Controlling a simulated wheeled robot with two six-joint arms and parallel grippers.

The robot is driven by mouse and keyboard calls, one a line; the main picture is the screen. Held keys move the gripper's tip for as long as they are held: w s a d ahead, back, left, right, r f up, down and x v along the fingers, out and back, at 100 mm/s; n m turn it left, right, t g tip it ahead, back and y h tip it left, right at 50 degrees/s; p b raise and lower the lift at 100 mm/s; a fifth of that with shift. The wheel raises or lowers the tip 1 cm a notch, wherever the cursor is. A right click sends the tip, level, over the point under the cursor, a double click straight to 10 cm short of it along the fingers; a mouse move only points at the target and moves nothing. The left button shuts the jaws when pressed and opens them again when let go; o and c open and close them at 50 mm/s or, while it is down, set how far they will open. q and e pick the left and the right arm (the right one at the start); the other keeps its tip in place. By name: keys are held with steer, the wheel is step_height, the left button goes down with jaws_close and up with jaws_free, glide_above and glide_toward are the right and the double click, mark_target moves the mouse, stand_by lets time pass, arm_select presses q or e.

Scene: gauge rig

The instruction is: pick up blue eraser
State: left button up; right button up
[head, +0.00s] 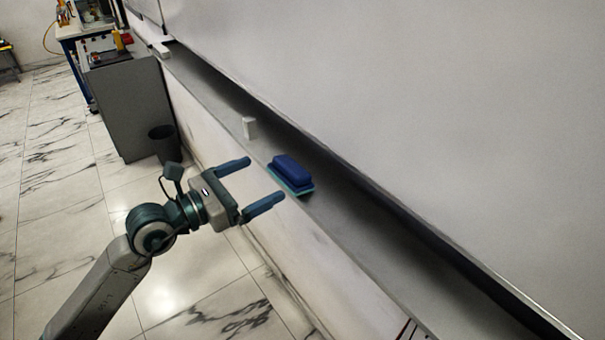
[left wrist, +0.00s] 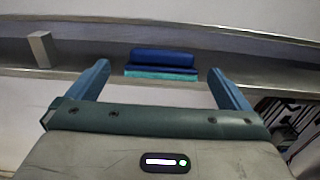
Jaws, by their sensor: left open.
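The blue eraser (head: 291,171) has a teal base and lies on the grey ledge below the whiteboard. In the left wrist view the eraser (left wrist: 162,62) sits ahead of my left gripper, between the lines of its two fingers. My left gripper (head: 265,182) is open and empty, its fingers pointing at the eraser from the near side of the ledge. A gap shows between the fingertips and the eraser. In the left wrist view the open fingers (left wrist: 160,82) stand wider apart than the eraser's length. My right gripper is in neither view.
A small white block (head: 249,128) stands on the ledge (head: 350,228) left of the eraser. The whiteboard (head: 430,100) rises behind the ledge. A grey cabinet (head: 128,105) and a dark bin (head: 164,143) stand at the back left. The ledge right of the eraser is clear.

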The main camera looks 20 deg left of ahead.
mark_target(297, 164)
arm_select(q)
steer(key=shift+w+d, duration=0.25)
steer(key=shift+w, duration=0.4)
steer(key=x, duration=0.2)
steer(key=shift+w+d+r+p, duration=0.1)
steer(key=shift+w+d+p, duration=0.05)
steer(key=shift+d+p, duration=0.25)
steer(key=shift+w+d, duration=0.2)
steer(key=shift+w, duration=0.05)
steer(key=shift+w+d+p, duration=0.35)
steer(key=shift+w+p, duration=0.05)
steer(key=shift+w, duration=0.05)
steer(key=p+x, duration=0.1)
steer(key=x, duration=0.1)
steer(key=shift+w+d, duration=0.25)
steer(key=shift+d, duration=0.1)
steer(key=shift+w+d+p, duration=0.3)
steer(key=shift+w+d, duration=0.05)
steer(key=shift+w, duration=0.15)
steer(key=shift+f, duration=0.25)
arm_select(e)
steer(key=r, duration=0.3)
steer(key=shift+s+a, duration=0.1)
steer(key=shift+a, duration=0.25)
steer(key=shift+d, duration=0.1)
